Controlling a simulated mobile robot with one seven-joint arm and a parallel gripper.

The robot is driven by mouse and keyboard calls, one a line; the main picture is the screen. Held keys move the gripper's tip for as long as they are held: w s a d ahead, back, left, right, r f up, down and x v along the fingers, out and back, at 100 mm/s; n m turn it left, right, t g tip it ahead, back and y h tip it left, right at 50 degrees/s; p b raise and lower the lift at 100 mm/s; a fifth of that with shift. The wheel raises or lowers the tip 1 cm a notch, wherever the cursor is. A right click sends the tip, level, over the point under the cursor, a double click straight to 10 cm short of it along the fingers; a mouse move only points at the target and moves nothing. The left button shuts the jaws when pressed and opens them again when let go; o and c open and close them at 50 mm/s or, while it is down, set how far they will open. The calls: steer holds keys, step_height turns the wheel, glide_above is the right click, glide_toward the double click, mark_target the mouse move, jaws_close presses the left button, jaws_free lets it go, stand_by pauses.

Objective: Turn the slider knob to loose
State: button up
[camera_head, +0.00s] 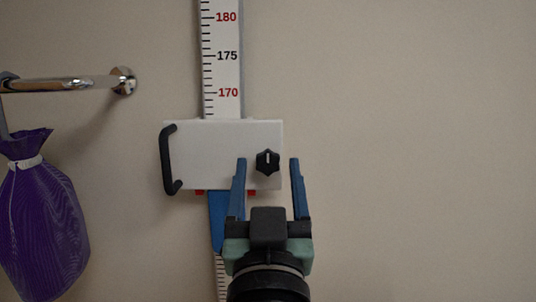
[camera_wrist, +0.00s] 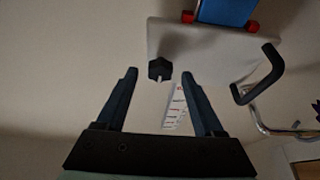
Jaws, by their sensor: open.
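The slider is a white box (camera_head: 215,150) on a vertical height scale, with a black handle (camera_head: 167,160) on its left side. The black slider knob (camera_head: 267,162) sits at the box's right side, with a white mark that looks about upright. My gripper (camera_head: 267,162) is open, its two blue fingers on either side of the knob in the head view. In the wrist view the knob (camera_wrist: 159,69) is beyond and between the fingertips (camera_wrist: 158,74), apart from them. I see no contact with the knob.
The height scale (camera_head: 228,60) runs up the wall, with a blue piece (camera_head: 218,215) below the box. At the left a metal rail (camera_head: 75,84) holds a hanging purple bag (camera_head: 42,225). The wall to the right is clear.

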steer(key=shift+x, duration=0.8)
steer(key=shift+c, duration=0.3)
jaws_close()
